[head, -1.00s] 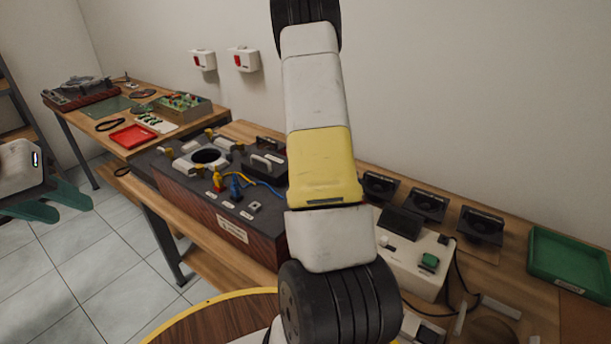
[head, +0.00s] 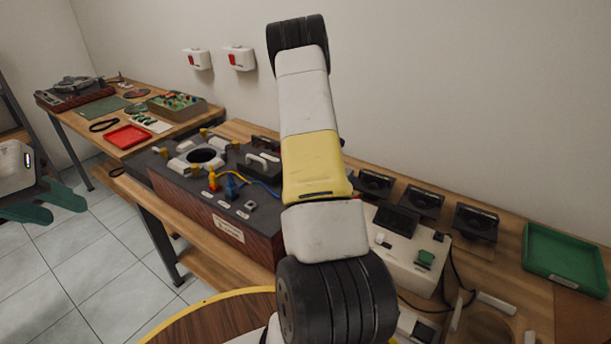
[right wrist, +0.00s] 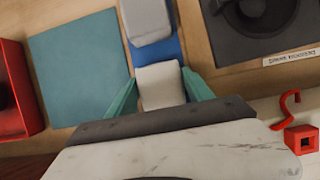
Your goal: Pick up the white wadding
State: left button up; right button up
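In the right wrist view, a white, slightly curved piece, which looks like the white wadding (right wrist: 161,84), lies between the two teal fingers of my right gripper (right wrist: 159,76). The fingers are apart, one on each side of it. I cannot tell whether they touch it. Its near end is hidden by my gripper's body. In the head view, my left gripper (head: 68,209) is at the left edge over the floor, with its teal fingers apart and empty. My right gripper and the wadding do not show in the head view; my right arm crosses the middle.
A grey-white block (right wrist: 146,20) stands on a blue surface (right wrist: 158,50) beyond the wadding. A teal mat (right wrist: 78,68) and red tray (right wrist: 30,87) are left; a dark holder (right wrist: 260,35) is right. The head view shows a green tray (head: 565,252) at the bench's right.

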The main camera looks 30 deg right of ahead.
jog(key=c, duration=0.4)
jog(key=shift+r, duration=0.1)
